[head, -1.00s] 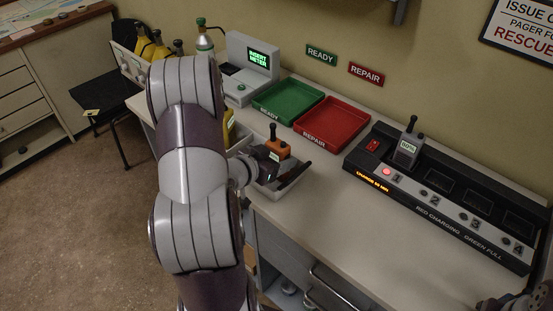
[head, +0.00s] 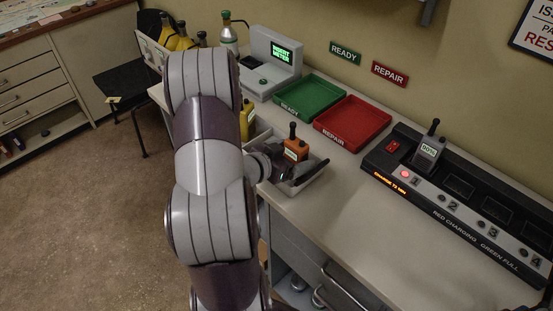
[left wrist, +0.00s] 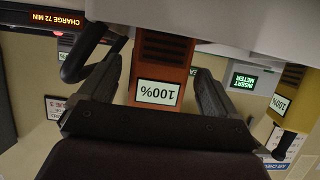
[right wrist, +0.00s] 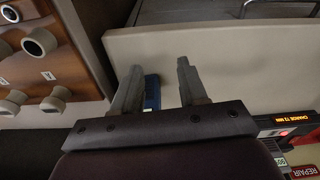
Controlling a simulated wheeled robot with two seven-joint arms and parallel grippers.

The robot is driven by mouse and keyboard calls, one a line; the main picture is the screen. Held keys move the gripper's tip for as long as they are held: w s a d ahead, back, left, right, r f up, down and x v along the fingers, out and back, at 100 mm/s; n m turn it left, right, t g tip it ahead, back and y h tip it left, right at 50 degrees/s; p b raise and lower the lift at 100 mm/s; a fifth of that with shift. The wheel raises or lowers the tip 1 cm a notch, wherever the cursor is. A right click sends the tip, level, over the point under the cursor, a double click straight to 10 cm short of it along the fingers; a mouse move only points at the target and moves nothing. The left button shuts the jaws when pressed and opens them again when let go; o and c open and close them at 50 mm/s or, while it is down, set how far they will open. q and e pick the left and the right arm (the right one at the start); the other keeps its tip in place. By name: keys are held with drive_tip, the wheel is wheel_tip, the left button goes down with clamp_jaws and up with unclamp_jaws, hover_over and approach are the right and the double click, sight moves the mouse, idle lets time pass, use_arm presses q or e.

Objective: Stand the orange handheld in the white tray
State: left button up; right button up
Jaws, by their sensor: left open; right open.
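The orange handheld (head: 295,149), with a black antenna knob, is upright at the white tray (head: 314,184) on the counter. In the left wrist view the orange handheld (left wrist: 160,70) shows a 100% screen, upside down in the picture. My left gripper (head: 287,170) is at the tray with its open fingers on either side of the handheld. Whether the handheld's base rests on the tray floor is hidden. My right gripper (right wrist: 157,78) is open and empty in the right wrist view, away from the tray.
A yellow handheld (head: 247,118) stands just left of the tray. Behind are a green tray (head: 309,96), a red tray (head: 352,122) and a meter (head: 270,60). A charging console (head: 455,205) with a grey handheld (head: 428,152) fills the right. The front counter is clear.

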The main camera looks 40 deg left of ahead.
use_arm(q)
drive_tip(key=d+v, duration=0.1)
drive_tip(key=v, duration=0.9)
drive_tip(key=shift+s+a+p, duration=0.25)
drive_tip(key=shift+a+p, duration=0.1)
drive_tip(key=shift+a, duration=0.1)
